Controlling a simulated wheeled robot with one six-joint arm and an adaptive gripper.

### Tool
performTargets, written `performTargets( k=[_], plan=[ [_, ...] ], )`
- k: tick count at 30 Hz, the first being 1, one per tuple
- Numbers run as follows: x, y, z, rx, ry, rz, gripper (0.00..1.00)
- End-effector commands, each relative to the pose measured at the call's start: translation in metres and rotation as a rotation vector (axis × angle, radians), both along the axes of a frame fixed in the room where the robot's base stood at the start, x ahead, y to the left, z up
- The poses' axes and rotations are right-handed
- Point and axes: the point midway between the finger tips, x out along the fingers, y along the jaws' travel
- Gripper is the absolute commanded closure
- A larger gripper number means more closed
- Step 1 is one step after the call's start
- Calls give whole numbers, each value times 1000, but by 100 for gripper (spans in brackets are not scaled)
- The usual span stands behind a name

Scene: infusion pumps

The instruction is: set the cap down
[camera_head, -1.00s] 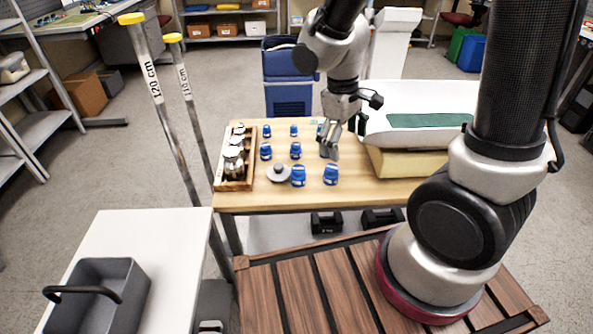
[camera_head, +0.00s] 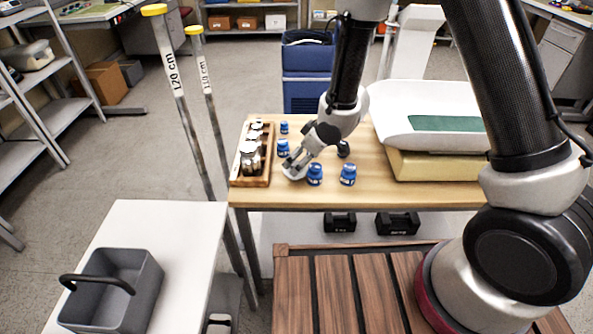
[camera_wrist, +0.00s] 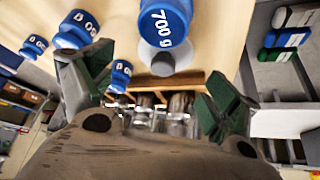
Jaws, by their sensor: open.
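The cap looks like a pale grey disc with a darker round knob. It lies on the wooden table at the front left (camera_head: 295,176), partly hidden under my gripper (camera_head: 297,163). I cannot tell whether a finger touches the cap.
A wooden tray (camera_head: 265,181) with metal jars stands left of the cap. Blue weights stand close by, including one (camera_head: 315,174) just right of the cap and another (camera_head: 348,175) further right. A white scale (camera_head: 430,115) fills the right side. The table's front edge is near.

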Motion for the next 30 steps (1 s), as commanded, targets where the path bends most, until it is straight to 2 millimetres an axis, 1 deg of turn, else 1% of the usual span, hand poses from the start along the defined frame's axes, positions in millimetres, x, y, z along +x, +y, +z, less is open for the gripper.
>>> performTargets(
  k=[3,7,10,16,17,21,23,24,26,27,30],
  plan=[
    [2,9,-18,-3,3,1,11],
    [7,16,-33,-1,2,-1,11],
    [9,18,-38,-2,1,0,11],
    [9,19,-38,-1,0,0,11],
    [9,19,-38,-2,0,0,15],
    [9,18,-38,-2,0,0,40],
    [9,18,-38,-2,0,0,51],
    [9,18,-38,-2,0,0,54],
    [9,18,-38,-2,0,0,54],
    [9,18,-38,-2,0,0,58],
    [9,18,-38,-2,0,0,58]
  ],
)
